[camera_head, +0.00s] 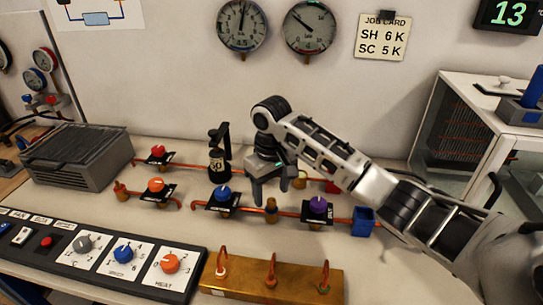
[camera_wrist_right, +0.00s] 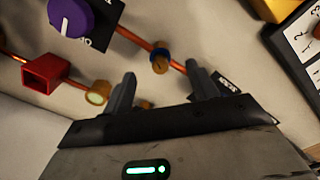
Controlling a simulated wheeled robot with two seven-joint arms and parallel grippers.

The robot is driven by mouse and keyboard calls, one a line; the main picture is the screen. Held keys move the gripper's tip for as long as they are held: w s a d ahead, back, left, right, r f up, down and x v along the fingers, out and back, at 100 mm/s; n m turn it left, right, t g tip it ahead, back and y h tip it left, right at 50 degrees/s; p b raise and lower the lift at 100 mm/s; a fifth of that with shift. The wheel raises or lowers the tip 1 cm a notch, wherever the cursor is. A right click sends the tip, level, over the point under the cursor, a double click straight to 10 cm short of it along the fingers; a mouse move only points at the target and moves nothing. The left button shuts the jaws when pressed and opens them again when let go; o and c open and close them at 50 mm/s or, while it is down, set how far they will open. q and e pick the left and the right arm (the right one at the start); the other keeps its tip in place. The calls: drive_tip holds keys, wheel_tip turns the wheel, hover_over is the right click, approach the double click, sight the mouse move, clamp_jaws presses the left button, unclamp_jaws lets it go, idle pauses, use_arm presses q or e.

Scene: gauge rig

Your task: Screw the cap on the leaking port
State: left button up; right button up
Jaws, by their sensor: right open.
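My right gripper (camera_head: 272,200) is open, its fingers pointing down above the bench pipes; both fingers show in the right wrist view (camera_wrist_right: 162,90). A brass fitting (camera_head: 271,215) sits on the copper pipe between the blue and purple knobs, just beyond the fingertips. In the wrist view this fitting (camera_wrist_right: 160,58) has a blue ring. Another brass piece (camera_head: 300,180) with a pale round face (camera_wrist_right: 97,93) is near the red box, outside the fingers. I cannot tell which piece is the cap, and no leak shows.
A blue knob (camera_head: 223,194), a purple knob (camera_head: 318,206) and a red box (camera_head: 332,186) surround the gripper. A dark bottle (camera_head: 217,158) stands behind left, a blue box (camera_head: 363,221) at right. A brass block (camera_head: 245,277) and a control panel (camera_head: 100,255) lie in front.

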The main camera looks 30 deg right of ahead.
wheel_tip(320, 180, up, 14)
idle(0.3)
